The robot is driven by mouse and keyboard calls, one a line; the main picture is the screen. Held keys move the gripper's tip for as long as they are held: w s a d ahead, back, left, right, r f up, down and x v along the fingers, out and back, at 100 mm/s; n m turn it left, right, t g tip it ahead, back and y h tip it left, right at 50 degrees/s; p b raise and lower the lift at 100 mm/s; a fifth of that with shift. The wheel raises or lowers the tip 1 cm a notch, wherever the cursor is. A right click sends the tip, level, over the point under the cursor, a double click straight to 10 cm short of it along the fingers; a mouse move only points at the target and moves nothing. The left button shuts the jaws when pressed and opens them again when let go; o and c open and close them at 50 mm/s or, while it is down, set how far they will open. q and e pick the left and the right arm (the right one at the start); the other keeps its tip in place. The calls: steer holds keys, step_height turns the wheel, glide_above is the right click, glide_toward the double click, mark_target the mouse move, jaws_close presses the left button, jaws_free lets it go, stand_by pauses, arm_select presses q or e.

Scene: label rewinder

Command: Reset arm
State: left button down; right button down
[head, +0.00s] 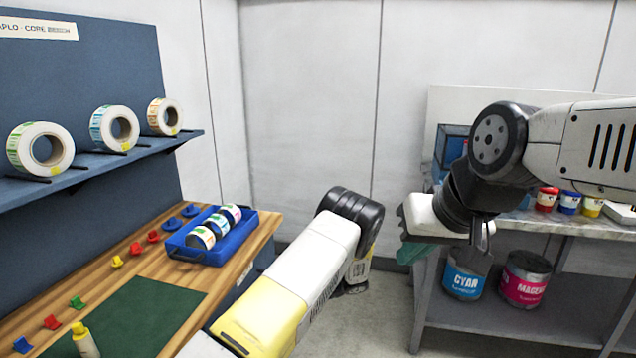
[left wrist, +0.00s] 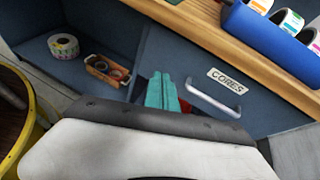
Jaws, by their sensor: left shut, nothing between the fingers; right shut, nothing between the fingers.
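My right gripper (head: 413,253) is shut and empty. Its teal fingers hang below its white body, in front of the grey bench on the right. My left arm crosses the lower middle of the head view, and its fingers are hidden there behind the arm. In the left wrist view my left gripper (left wrist: 161,91) shows as teal fingers, shut and empty. They point toward the cabinet front, left of the drawer handle (left wrist: 213,98). A small red part shows beside the fingers; I cannot tell what it belongs to.
A blue tray (head: 249,231) with label rolls stands on the wooden table (head: 205,281). Several coloured clips and a green mat (head: 140,312) lie there too. Label rolls rest on the wall shelf (head: 83,172). Cyan (head: 464,281) and magenta (head: 525,290) cans stand under the bench.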

arm_select(q)
steer(key=s+a+r+n+h, duration=0.1)
steer(key=s+r+n+h, duration=0.25)
steer(key=r, duration=0.45)
steer(key=s+a+r+n+h, duration=0.1)
steer(key=s+r+n+h, duration=0.25)
steer(key=r, duration=0.55)
steer(key=s+a+r+n+h, duration=0.1)
steer(key=s+r+n+h, duration=0.25)
steer(key=r, duration=0.45)
steer(key=s+r+n+t+h, duration=0.5)
steer(key=s+r, duration=0.7)
steer(key=s, duration=0.4)
steer(key=shift+d+r+t, duration=0.15)
steer(key=shift+r+t, duration=0.1)
steer(key=shift+t, duration=0.35)
